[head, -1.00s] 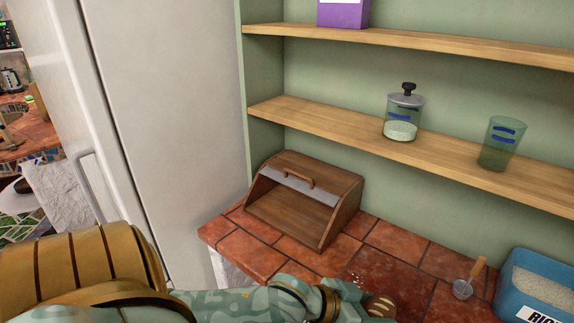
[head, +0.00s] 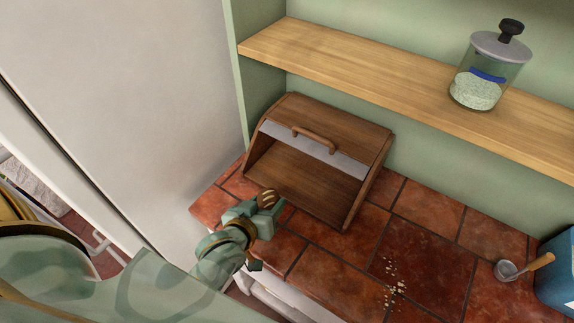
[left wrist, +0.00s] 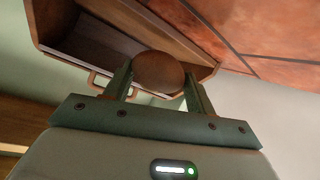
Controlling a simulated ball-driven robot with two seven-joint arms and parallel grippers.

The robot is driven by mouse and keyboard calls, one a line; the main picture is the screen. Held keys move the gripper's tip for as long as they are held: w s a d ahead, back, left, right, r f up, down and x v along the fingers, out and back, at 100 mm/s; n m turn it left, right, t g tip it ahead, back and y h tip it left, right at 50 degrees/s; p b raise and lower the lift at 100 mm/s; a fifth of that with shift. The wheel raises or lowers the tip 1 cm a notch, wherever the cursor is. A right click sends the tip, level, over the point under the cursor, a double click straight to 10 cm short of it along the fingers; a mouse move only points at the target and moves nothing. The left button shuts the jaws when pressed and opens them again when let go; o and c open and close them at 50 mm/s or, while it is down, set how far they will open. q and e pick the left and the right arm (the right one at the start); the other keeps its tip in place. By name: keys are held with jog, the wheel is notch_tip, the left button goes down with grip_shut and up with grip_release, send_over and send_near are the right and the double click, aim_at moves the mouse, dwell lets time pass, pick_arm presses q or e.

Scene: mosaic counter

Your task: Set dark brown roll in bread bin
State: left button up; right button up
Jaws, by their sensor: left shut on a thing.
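The dark brown roll (head: 266,197) is held between the fingers of my left gripper (head: 262,207), which is shut on it. The roll also shows in the left wrist view (left wrist: 158,74), between both fingers. The wooden bread bin (head: 357,217) stands on the tiled counter with its front open and its lid, with a handle, rolled up. My left gripper is just in front of the bin's open front, near its left side. The bin's opening also shows behind the roll in the left wrist view (left wrist: 75,32). My right gripper is not in view.
The red tiled counter (head: 330,262) is clear in front of the bin, apart from some crumbs (head: 393,283). A small scoop (head: 508,271) and a blue container (head: 557,272) are at the right. A wooden shelf (head: 400,95) with a glass jar (head: 485,85) runs above. A white fridge (head: 130,90) stands left.

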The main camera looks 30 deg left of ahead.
aim_at(272, 192)
pick_arm(q)
jog(key=w, duration=0.7)
jog(key=w+b, duration=0.1)
jog(key=w, duration=0.6)
jog(key=shift+w+a, duration=0.2)
jog(key=shift+w, duration=0.05)
notch_tip(272, 192, down, 4)
jog(key=shift+r+b, duration=0.1)
jog(key=shift+b, duration=0.65)
jog(key=shift+r, duration=0.1)
jog(key=o, duration=1)
jog(key=p+v, duration=0.3)
jog(key=v, duration=0.8)
jog(key=shift+s, duration=0.1)
jog(key=shift+s+r, duration=0.25)
jog(key=shift+s, duration=0.15)
